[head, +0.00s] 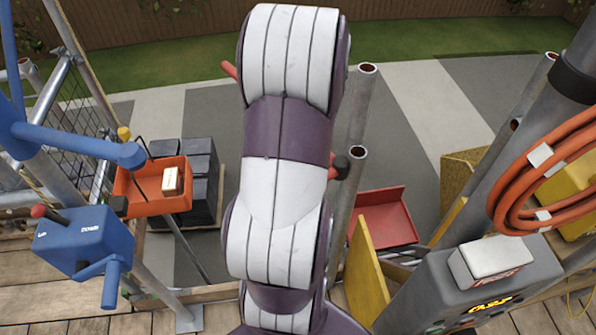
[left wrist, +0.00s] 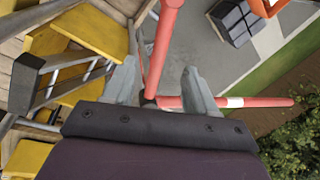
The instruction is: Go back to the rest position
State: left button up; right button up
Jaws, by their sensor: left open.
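My left gripper (left wrist: 159,66) shows in the left wrist view with its two grey fingers spread apart and nothing clamped between them. A red bar (left wrist: 167,30) runs up the picture beyond the gap between the fingers. Another red bar (left wrist: 270,102) with a white band crosses behind the right finger. Whether the fingers touch either bar cannot be told. In the head view one of my white and purple arms fills the middle and hides what is behind it. No gripper fingers show there, and my right gripper is in neither view.
A blue control box (head: 75,240) and an orange tray (head: 155,185) stand at the left. Dark stacked blocks (head: 200,165) lie below. Scaffold tubes (head: 357,110), a red bin (head: 383,215), a grey machine (head: 470,285) and an orange hose (head: 505,185) are at the right.

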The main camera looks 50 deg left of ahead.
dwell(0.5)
pick_arm(q)
jog(key=w+d+f+h+b, duration=0.1)
jog(key=w+d+f+b, duration=0.1)
jog(key=d, duration=0.9)
jog(key=w+d+f+t+h+b, duration=0.1)
jog(key=d+b, duration=0.3)
jog(key=d, duration=0.8)
jog(key=shift+w+d+f+m, duration=0.15)
jog(key=shift+w+f+m, duration=0.15)
jog(key=shift+w+f, duration=0.1)
jog(key=shift+c, duration=0.3)
